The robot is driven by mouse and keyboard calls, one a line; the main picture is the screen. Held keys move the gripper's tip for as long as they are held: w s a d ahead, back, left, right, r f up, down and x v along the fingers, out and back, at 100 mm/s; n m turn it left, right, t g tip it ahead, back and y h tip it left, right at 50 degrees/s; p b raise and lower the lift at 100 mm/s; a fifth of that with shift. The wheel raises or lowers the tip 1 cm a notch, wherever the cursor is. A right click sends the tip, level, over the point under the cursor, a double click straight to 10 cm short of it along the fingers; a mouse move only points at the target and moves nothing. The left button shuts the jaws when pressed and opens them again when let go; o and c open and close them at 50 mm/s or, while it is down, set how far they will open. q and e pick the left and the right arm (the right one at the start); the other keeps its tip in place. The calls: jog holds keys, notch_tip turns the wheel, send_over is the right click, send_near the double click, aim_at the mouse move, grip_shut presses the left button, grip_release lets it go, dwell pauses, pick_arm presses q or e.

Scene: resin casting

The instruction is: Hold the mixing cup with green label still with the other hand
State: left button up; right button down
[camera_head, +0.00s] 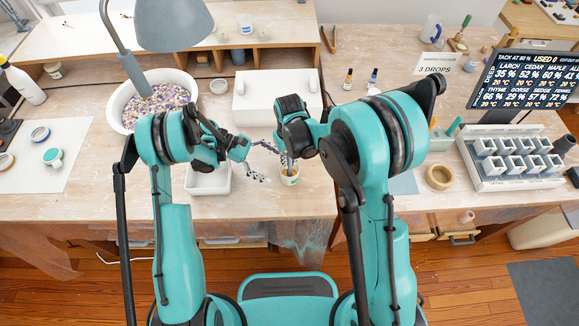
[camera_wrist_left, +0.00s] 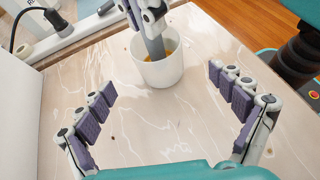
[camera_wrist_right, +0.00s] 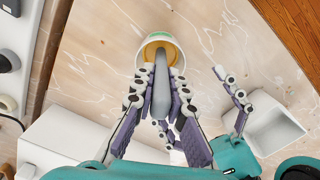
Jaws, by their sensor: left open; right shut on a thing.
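The mixing cup with green label (camera_head: 289,177) stands upright on the bench near its front edge. It is white in the left wrist view (camera_wrist_left: 158,72), with amber liquid inside. In the right wrist view (camera_wrist_right: 160,42) a bit of green label shows. My right gripper (camera_wrist_right: 160,80) is shut on a grey stirring stick (camera_wrist_right: 161,98), whose lower end is in the cup. The stick also shows in the left wrist view (camera_wrist_left: 155,47). My left gripper (camera_wrist_left: 162,82) is open and empty, left of the cup in the head view (camera_head: 265,160). Its fingers point toward the cup, apart from it.
A white tray (camera_head: 208,188) lies left of the cup, by my left wrist. A white box (camera_head: 265,98) stands behind. A bowl of flakes (camera_head: 120,96), small bottles (camera_head: 374,76) and a mold rack (camera_head: 515,176) stand farther off. The bench around the cup is bare.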

aim_at(287, 172)
pick_arm(q)
jog(key=shift+x, duration=3)
jog(key=c, duration=1.5)
jog(key=shift+c, duration=0.7)
pick_arm(e)
jog(key=c, duration=1.7)
grip_release()
